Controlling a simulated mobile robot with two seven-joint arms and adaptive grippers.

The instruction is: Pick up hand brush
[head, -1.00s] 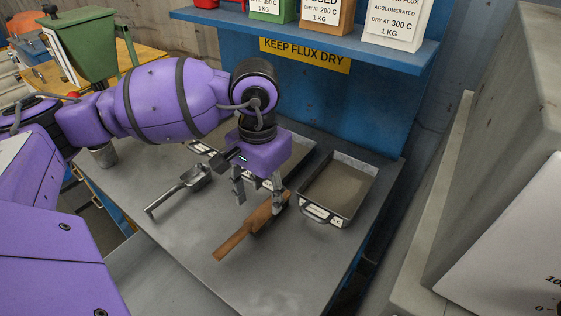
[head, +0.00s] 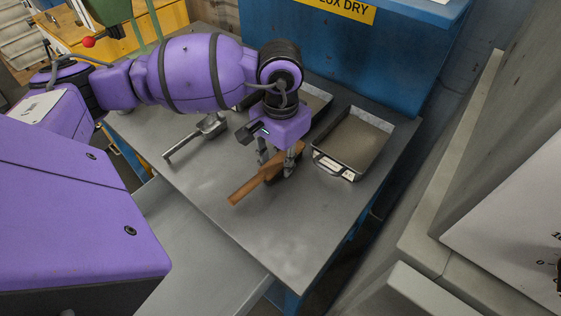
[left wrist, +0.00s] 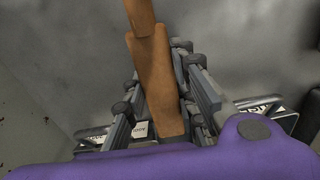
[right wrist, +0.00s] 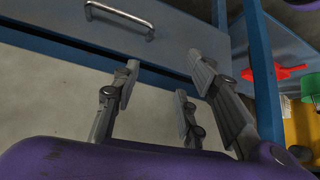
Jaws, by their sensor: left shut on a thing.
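The hand brush (head: 262,178) has a brown wooden body and handle. In the head view its handle points toward the lower left over the grey table. My left gripper (head: 278,165) reaches down from above and is shut on the brush's wider body. In the left wrist view the brush (left wrist: 155,75) runs between the fingers (left wrist: 160,100), its handle toward the top edge. The bristles are hidden, and I cannot tell whether the brush touches the table. My right gripper (right wrist: 155,95) shows only in the right wrist view, its fingers apart with nothing between them.
On the grey table (head: 240,240), a metal scoop (head: 195,137) lies left of the brush. A shallow tray (head: 352,143) stands right of it, and another tray is partly hidden behind my left arm. The table's front part is clear. A drawer handle (right wrist: 120,18) shows in the right wrist view.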

